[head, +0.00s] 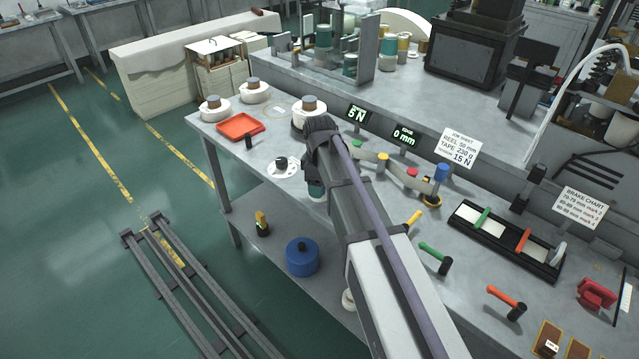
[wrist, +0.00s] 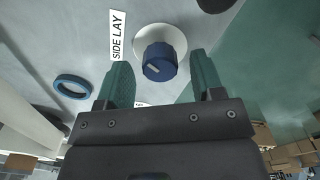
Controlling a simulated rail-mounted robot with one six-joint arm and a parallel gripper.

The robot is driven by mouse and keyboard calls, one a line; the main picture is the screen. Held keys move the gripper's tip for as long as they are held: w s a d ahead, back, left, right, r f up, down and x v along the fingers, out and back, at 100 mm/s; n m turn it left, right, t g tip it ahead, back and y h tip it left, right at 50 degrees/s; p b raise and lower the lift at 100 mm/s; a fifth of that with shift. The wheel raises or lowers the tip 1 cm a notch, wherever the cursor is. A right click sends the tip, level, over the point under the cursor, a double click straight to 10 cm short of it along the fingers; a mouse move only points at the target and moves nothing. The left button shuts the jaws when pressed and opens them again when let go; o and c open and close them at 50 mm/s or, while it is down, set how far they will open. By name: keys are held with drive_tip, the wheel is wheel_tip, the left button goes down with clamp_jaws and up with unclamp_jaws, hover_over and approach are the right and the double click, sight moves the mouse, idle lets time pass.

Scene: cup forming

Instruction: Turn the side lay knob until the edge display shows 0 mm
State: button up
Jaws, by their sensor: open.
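The side lay knob (wrist: 156,68) is dark blue with a pale mark, on a round white plate beside a "SIDE LAY" label (wrist: 118,36) in the wrist view. My gripper (wrist: 160,60) is open, with one teal finger on each side of the knob. The fingers look apart from it, with gaps showing at both sides. The edge display (head: 404,136) reads 0 mm in green digits.
Another display (head: 356,114) reads 5 N. A red tray (head: 240,126) and white reels (head: 215,108) stand at the bench's left end. A black knob on a white disc (head: 283,164) is left of my gripper. A blue ring (wrist: 72,87) lies left of it in the wrist view.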

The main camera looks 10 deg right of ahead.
wheel_tip(320, 180, up, 10)
drive_tip(key=p, duration=0.8)
drive_tip(key=shift+p, duration=0.35)
drive_tip(key=shift+f, duration=0.1)
drive_tip(key=s+m, duration=1.1)
drive_tip(key=s, duration=0.9)
drive_tip(key=shift+s+m, duration=0.2)
drive_tip(key=shift+m, duration=0.2)
